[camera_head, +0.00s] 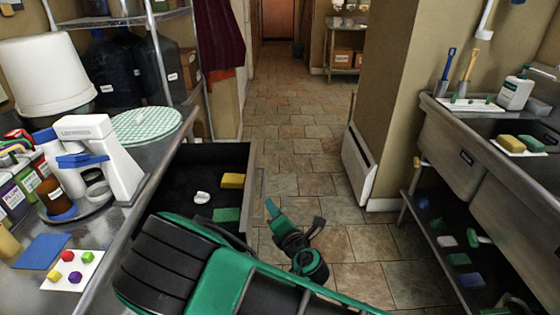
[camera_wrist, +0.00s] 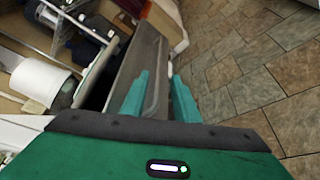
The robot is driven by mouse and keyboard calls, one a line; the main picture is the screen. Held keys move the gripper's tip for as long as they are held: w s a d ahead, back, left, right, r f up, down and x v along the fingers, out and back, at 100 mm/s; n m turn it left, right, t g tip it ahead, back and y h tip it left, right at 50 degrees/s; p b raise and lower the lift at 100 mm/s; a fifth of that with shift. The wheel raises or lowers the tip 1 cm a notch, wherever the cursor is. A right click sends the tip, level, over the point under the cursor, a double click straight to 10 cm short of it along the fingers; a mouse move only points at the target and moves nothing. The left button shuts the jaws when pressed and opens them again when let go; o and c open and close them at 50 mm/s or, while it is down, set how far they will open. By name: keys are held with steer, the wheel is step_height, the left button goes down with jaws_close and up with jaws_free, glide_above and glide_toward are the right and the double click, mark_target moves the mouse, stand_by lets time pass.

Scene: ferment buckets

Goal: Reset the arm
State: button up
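My arm, green and black, reaches across the lower middle of the head view. In the wrist view my gripper (camera_wrist: 161,76) shows two teal fingers standing apart, with nothing seen between them but the drawer's metal side and the floor behind. The gripper end is beside the right side of the open drawer (camera_head: 255,180), over the floor. I cannot tell whether a finger touches the drawer. The drawer holds a yellow block (camera_head: 232,181), a green block (camera_head: 227,215) and a small white item (camera_head: 202,197). My arm hides the drawer's near part.
On the left counter are a white-and-blue machine (camera_head: 108,160), a green checked round cover (camera_head: 146,125), a white bucket (camera_head: 45,75) and a card with coloured pieces (camera_head: 70,271). A metal sink (camera_head: 450,145) stands at right. The tiled floor (camera_head: 305,130) between is clear.

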steer(key=w+d+r+m+g+h, duration=0.1)
steer(key=w+d+r+m+h, duration=0.25)
steer(key=d, duration=0.65)
steer(key=d+r+m+h, duration=0.2)
steer(key=d+m+h, duration=0.4)
steer(key=d, duration=0.4)
steer(key=w+d+r+m+g+h, duration=0.1)
steer(key=w+d+r+m+h, duration=0.15)
steer(key=d+m, duration=0.65)
steer(key=s+d+m+g+h, duration=0.35)
steer(key=s+d, duration=0.25)
steer(key=d, duration=0.7)
steer(key=s+d+r+m+g+y, duration=0.15)
steer(key=s+d+m+g, duration=0.25)
steer(key=s, duration=0.4)
steer(key=s+d+r+m+g+y, duration=0.1)
steer(key=s+d+m+g+y, duration=0.15)
steer(key=s+d+m, duration=0.35)
steer(key=s+a+r+m+g+y, duration=0.1)
steer(key=s+a+r+y, duration=0.2)
steer(key=s, duration=0.6)
steer(key=s+a+r+m+g+y, duration=0.1)
steer(key=s+a+r+m+y, duration=0.1)
steer(key=s, duration=0.8)
step_height(320, 180, up, 3)
steer(key=shift+s+a+f+y, duration=0.15)
steer(key=shift+a+y, duration=0.3)
steer(key=shift+a, duration=0.55)
